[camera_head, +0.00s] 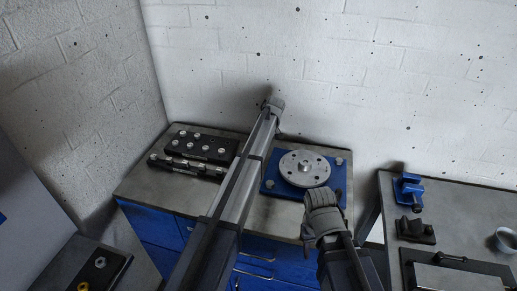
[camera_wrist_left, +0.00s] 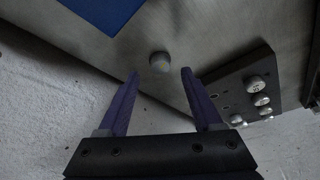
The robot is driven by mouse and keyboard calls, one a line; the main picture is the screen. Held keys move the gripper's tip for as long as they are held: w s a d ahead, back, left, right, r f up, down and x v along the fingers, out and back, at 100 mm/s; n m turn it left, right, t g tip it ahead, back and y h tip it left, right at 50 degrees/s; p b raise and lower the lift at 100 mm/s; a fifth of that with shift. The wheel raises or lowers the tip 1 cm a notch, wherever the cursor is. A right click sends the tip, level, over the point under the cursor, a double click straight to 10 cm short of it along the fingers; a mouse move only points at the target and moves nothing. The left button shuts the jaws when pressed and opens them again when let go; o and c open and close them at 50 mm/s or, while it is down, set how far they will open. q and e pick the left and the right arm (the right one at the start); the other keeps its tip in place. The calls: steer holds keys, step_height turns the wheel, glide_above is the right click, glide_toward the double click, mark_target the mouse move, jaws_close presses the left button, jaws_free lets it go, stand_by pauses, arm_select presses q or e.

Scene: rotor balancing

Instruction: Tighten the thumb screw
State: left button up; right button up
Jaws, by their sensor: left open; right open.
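A grey rotor disc (camera_head: 303,168) with a central hub lies on a blue plate (camera_head: 333,200) on the workbench. I cannot tell which part is the thumb screw. My left arm reaches across the bench to the back; its fingers are hidden in the head view. In the left wrist view my left gripper (camera_wrist_left: 159,74) is open and empty. A small round grey knob (camera_wrist_left: 159,62) sits just beyond and between its fingertips, apart from both. A corner of the blue plate shows there too (camera_wrist_left: 105,10). My right gripper (camera_head: 322,200) is open at the blue plate's front right.
A black block (camera_head: 205,144) with several silver knobs lies left of my left arm; it also shows in the left wrist view (camera_wrist_left: 238,88). A right-hand table carries a blue clamp (camera_head: 408,190), a black piece (camera_head: 416,231) and a cup (camera_head: 505,240). A wall stands behind.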

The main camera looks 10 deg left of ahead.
arm_select(q)
steer(key=b+x, duration=0.2)
steer(key=x, duration=0.1)
steer(key=shift+a+f, duration=0.1)
steer(key=shift+f, duration=0.15)
steer(key=shift+r, duration=0.1)
jaws_close()
stand_by(0.4)
